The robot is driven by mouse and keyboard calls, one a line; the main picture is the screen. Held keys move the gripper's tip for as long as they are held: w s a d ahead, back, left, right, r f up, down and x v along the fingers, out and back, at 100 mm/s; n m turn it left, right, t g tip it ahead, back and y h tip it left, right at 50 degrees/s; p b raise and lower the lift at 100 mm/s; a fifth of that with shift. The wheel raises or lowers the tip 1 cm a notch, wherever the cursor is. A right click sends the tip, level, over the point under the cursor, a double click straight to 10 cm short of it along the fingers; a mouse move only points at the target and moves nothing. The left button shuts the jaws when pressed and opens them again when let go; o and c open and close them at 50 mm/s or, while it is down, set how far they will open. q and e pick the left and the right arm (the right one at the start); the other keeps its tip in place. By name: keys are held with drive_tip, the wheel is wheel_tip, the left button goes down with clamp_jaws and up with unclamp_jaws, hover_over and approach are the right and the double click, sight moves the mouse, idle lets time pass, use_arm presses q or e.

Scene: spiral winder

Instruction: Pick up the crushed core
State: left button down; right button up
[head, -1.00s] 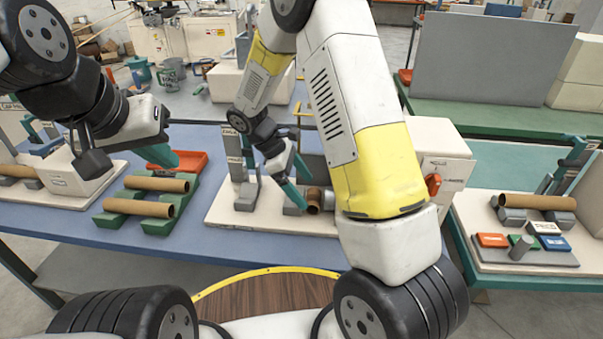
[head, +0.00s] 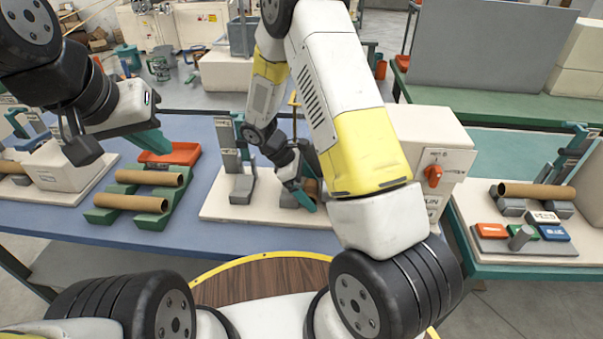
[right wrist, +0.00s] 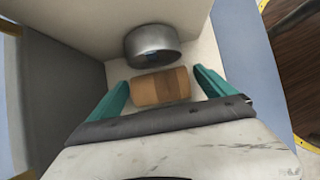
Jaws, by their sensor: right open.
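A short brown core (right wrist: 160,87) lies on the pale base in the right wrist view, just in front of a grey metal cylinder (right wrist: 152,45). My right gripper (right wrist: 162,84) is open, with one teal finger at each end of the core. Small gaps seem to show between fingers and core. In the head view, my right gripper (head: 308,197) points down at the pale machine base (head: 225,207), and the core (head: 311,187) is mostly hidden behind it. My left gripper (head: 150,143) hangs above the left of the table; its finger opening cannot be made out.
Two brown tubes (head: 130,202) lie on a green rack (head: 100,216), with an orange tray (head: 185,153) behind. The machine's pale housing (head: 440,135) with a red knob (head: 432,175) stands right of my right arm. Another tube (head: 537,191) rests on the right bench beside coloured blocks.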

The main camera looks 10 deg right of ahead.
drive_tip(key=c, duration=1.4)
drive_tip(key=shift+a+r, duration=0.1)
drive_tip(key=shift+r, duration=0.05)
